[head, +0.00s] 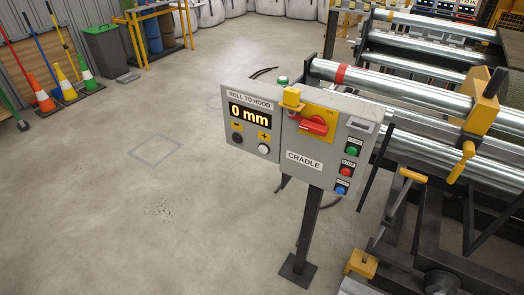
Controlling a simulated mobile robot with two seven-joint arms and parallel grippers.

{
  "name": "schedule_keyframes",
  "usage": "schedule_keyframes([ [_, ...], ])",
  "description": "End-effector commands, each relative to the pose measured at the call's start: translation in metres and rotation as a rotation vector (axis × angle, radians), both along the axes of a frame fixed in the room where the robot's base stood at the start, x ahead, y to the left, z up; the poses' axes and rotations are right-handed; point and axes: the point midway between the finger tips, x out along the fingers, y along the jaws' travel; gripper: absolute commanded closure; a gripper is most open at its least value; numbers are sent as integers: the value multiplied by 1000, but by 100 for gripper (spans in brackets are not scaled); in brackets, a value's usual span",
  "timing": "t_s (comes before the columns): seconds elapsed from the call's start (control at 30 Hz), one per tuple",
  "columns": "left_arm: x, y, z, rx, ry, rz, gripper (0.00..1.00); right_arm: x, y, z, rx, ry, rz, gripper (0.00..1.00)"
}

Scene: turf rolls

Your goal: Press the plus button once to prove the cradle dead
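The grey control panel (300,180) stands on a dark post in the middle of the head view. The cradle (430,145) stands behind and right of the panel, with long metal rollers. Neither of my grippers shows in this view.
The panel also has a red rotary switch (313,125) on a yellow plate, and green (352,151), red (345,171) and blue (340,190) buttons. Traffic cones (40,93) and a grey bin (104,55) stand far left. The concrete floor left of the panel is clear.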

Motion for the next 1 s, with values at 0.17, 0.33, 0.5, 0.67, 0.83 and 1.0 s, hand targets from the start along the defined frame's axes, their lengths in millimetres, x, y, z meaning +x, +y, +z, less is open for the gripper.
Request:
schedule_keyframes([
  [0.17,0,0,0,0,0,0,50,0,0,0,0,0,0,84],
  [0.33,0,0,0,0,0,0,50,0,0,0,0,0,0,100],
  [0.5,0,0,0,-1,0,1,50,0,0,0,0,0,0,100],
  [0.67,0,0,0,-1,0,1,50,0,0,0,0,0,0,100],
  [0.83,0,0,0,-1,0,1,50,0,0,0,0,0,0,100],
  [1.0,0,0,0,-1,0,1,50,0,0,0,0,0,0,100],
])
